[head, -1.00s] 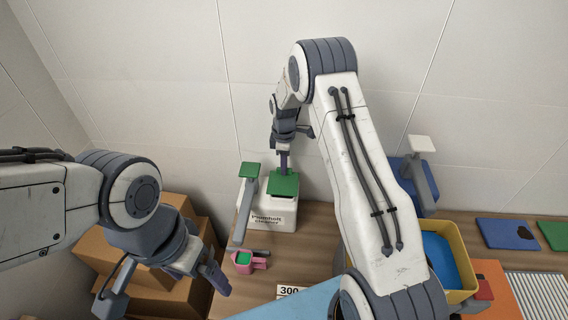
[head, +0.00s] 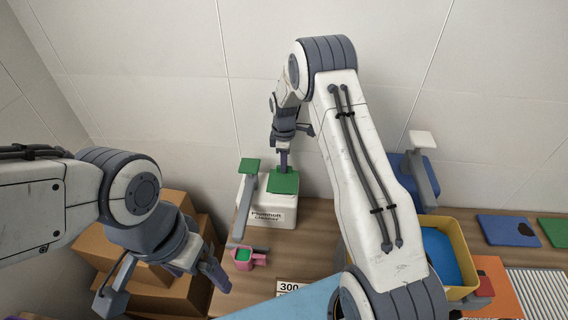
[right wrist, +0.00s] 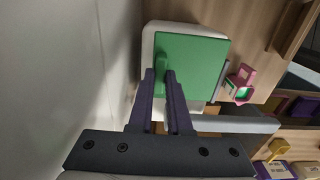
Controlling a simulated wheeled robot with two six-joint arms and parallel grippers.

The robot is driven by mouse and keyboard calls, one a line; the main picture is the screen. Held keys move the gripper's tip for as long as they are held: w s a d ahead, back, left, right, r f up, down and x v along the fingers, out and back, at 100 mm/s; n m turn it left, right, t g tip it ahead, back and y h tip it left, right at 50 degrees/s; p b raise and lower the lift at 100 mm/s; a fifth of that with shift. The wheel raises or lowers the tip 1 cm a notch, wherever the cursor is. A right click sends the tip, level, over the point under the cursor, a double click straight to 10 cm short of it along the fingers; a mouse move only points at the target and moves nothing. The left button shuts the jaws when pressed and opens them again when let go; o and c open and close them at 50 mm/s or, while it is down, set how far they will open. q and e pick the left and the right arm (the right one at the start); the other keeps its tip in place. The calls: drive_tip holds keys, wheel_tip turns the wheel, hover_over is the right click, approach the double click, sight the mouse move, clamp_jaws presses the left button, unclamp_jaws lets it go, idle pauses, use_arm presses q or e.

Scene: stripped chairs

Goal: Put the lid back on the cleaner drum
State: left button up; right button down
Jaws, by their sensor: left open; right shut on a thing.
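The white cleaner drum (head: 268,216) stands upright on the wooden bench by the wall, its printed label facing me. The square green lid (head: 283,183) is at the drum's top, flat over it. My right gripper (head: 284,168) comes from above and is shut on the lid's small handle. In the right wrist view the fingers (right wrist: 168,82) close around the handle on the lid (right wrist: 203,62), and the drum's white top (right wrist: 149,48) shows along its left side. I cannot tell whether the lid rests fully on the drum. My left gripper (head: 216,276) is open and empty, left of the bench.
A grey post with a green plate (head: 250,165) stands close left of the drum. Cardboard boxes (head: 172,262) are stacked at left. A yellow bin (head: 447,226) with blue inside is at right.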

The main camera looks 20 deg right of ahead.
drive_tip(key=shift+f+b, duration=0.5)
drive_tip(key=shift+f, duration=0.3)
drive_tip(key=c, duration=0.8)
unclamp_jaws()
drive_tip(key=shift+r, duration=0.1)
